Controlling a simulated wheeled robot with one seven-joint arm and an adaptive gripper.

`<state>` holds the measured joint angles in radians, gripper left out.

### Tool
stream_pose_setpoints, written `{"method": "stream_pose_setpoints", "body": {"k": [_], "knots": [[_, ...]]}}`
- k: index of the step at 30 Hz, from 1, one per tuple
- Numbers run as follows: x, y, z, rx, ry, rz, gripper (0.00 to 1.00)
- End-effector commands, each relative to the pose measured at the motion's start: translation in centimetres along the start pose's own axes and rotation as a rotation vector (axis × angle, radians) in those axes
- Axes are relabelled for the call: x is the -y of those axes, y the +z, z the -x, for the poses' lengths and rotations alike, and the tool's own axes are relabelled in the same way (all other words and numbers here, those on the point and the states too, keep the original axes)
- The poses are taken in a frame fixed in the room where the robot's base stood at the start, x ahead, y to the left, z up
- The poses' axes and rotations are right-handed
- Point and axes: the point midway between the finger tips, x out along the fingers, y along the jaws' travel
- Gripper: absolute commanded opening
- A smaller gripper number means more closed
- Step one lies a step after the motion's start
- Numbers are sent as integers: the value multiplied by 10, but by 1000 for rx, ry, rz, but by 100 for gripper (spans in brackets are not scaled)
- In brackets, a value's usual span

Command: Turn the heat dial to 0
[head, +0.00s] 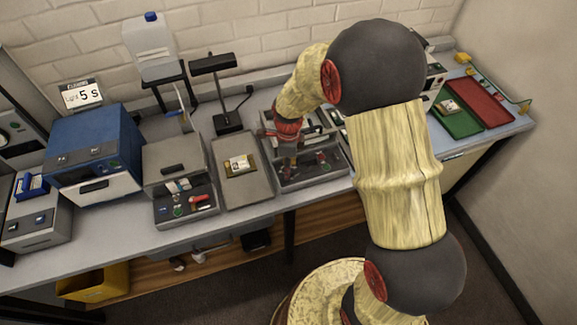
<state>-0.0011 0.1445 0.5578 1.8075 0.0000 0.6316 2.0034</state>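I cannot pick out the heat dial for certain.
A blue and white box machine (97,155) stands at left, and a flat grey tray with a card (240,166) lies between the grey machine and my gripper. A black lamp stand (226,122) and a water bottle (153,45) stand behind. Green (458,122) and red (485,102) trays lie at right.

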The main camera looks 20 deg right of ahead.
Motion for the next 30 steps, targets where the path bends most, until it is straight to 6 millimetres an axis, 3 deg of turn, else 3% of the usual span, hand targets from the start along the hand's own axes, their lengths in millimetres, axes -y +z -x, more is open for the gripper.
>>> {"method": "stream_pose_setpoints", "body": {"k": [22,30], "knots": [[0,0,0,0,0,0,1],[0,0,0,0,0,11,0]]}}
